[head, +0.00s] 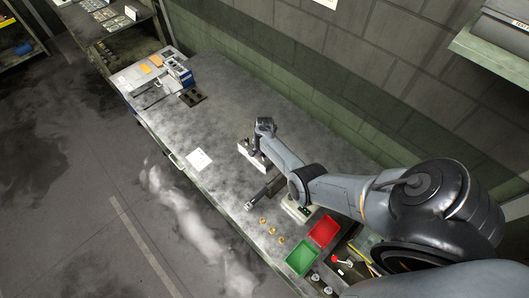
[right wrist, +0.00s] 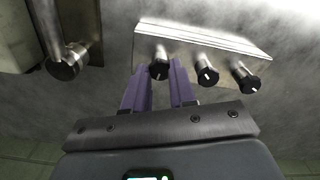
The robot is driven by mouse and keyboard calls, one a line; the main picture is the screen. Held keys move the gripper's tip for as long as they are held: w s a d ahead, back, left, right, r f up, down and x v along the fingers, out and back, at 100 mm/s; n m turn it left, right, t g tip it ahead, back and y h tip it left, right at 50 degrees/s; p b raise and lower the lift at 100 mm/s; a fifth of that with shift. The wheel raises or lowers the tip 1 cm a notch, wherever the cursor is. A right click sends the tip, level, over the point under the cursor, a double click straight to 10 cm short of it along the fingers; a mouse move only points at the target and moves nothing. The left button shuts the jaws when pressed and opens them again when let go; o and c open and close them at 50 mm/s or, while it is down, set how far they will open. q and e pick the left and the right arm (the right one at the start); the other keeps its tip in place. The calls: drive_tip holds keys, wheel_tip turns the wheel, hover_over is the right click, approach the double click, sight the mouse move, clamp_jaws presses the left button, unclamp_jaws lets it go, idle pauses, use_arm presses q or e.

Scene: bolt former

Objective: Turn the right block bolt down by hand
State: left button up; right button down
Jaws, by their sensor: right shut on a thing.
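A pale metal block (right wrist: 200,47) with three dark-headed bolts shows in the right wrist view; each bolt head carries a white mark. My right gripper (right wrist: 160,76) has its two purple fingers on either side of the bolt (right wrist: 159,70) at the picture's left end of the block, and is shut on it. The other two bolts (right wrist: 207,76) are free of the fingers. In the head view the block (head: 248,153) stands on the bench, partly hidden by my right gripper and wrist. My left gripper does not show.
A dark bar-shaped fixture (head: 264,191) lies close to the block. Brass-coloured parts (head: 272,231), a green bin (head: 302,258) and a red bin (head: 323,232) are at the near end. A white sheet (head: 199,159) and black tray (head: 192,97) lie farther off. The bench between is mostly clear.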

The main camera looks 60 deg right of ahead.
drive_tip(key=m, duration=0.4)
drive_tip(key=shift+w+m, duration=0.1)
drive_tip(key=shift+m, duration=0.2)
drive_tip(key=m+b, duration=0.2)
drive_tip(key=m, duration=0.3)
drive_tip(key=shift+m, duration=0.3)
drive_tip(key=m+b, duration=0.2)
drive_tip(key=m, duration=0.3)
drive_tip(key=shift+b, duration=0.35)
drive_tip(key=m+b, duration=0.1)
drive_tip(key=m, duration=0.1)
drive_tip(key=shift+m, duration=0.3)
drive_tip(key=shift+m+b, duration=0.9)
drive_tip(key=shift+m, duration=0.2)
drive_tip(key=shift+r, duration=0.1)
drive_tip(key=c, duration=1)
unclamp_jaws()
drive_tip(key=shift+o, duration=0.4)
